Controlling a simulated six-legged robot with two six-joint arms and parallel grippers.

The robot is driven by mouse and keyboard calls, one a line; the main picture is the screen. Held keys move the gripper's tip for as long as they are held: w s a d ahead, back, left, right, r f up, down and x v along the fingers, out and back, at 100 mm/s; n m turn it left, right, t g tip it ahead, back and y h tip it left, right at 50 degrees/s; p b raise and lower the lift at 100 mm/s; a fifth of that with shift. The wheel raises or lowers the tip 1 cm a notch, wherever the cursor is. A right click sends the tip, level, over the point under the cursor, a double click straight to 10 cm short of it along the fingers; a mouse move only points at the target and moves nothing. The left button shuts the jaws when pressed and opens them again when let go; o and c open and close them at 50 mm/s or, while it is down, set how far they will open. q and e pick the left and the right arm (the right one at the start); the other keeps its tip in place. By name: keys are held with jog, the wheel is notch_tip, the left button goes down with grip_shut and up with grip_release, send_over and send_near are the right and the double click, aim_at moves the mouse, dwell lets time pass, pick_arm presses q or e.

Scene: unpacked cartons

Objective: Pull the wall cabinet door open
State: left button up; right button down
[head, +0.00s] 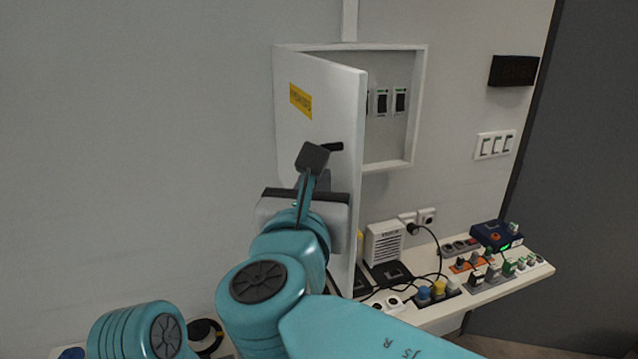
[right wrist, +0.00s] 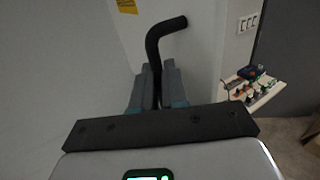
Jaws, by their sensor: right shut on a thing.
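The white wall cabinet door (head: 320,95) is hinged at its left side and stands partly open, swung out from the cabinet frame (head: 423,110). It has a yellow label (head: 301,100) and a black bent handle (head: 333,147). My right gripper (head: 312,160) is in front of the door at the handle. In the right wrist view, my right gripper (right wrist: 157,80) is shut on the lower part of the handle (right wrist: 154,42), whose upper end bends to the door. My left gripper is not in view.
Black switches (head: 382,101) show inside the cabinet. Below, a shelf (head: 500,288) holds a white box (head: 384,243), a blue device (head: 496,236), plugs and cables. A wall switch plate (head: 495,144) and a dark display (head: 514,71) are at right. The wall left of the door is clear.

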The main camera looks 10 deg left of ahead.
jog(key=shift+w+f, duration=0.15)
jog(key=shift+f, duration=0.2)
jog(key=c, duration=1.3)
grip_release()
jog(key=shift+o, duration=0.7)
jog(key=shift+w, duration=0.3)
jog(key=shift+s+r, duration=0.15)
jog(key=shift+s, duration=0.2)
